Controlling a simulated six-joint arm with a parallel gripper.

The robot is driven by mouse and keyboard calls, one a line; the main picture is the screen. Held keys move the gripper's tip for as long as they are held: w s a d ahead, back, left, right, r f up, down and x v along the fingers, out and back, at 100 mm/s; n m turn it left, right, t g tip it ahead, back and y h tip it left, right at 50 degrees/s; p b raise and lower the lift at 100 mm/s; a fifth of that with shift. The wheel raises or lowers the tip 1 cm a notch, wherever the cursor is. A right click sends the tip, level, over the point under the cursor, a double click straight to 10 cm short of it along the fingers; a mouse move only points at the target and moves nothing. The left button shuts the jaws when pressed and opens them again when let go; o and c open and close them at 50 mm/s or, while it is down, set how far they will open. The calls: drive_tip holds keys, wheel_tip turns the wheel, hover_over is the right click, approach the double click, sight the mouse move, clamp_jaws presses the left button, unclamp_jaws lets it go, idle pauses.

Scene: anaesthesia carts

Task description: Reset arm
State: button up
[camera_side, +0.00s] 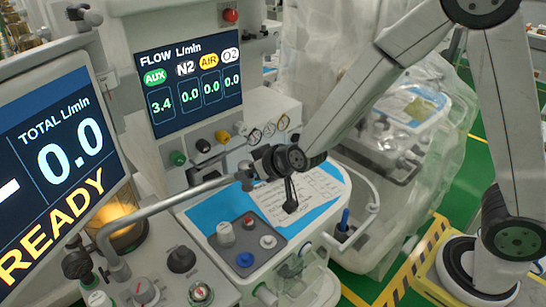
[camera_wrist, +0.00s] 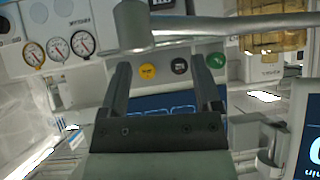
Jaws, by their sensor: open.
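My gripper (camera_side: 258,168) is at the end of my arm, above the right part of the cart top and in front of the flow panel. In the wrist view my gripper (camera_wrist: 162,78) is open, with its two dark fingers apart and nothing held between them. A grey metal bar (camera_side: 150,208) reaches from the left toward my gripper. It crosses close ahead of the fingertips in the wrist view (camera_wrist: 230,25). I cannot tell whether it touches them.
The flow screen (camera_side: 190,80) reads AUX 3.4, the others 0.0. The large left screen (camera_side: 60,150) reads READY. Several knobs and gauges (camera_side: 268,130) sit below the flow screen. A paper sheet (camera_side: 300,195) lies on the blue cart top. Plastic-draped equipment (camera_side: 400,110) stands behind my arm.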

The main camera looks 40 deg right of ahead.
drive_tip(key=s+d+g, duration=0.4)
drive_tip(key=s+d, duration=0.1)
drive_tip(key=s, duration=0.4)
drive_tip(key=s+d+g+h, duration=0.1)
drive_tip(key=s+d+g, duration=0.2)
drive_tip(key=s, duration=0.6)
drive_tip(key=shift+d+f+m+g, duration=0.3)
drive_tip(key=shift+d+f+g, duration=0.1)
drive_tip(key=shift+d, duration=0.85)
drive_tip(key=shift+r, duration=0.1)
idle(4.8)
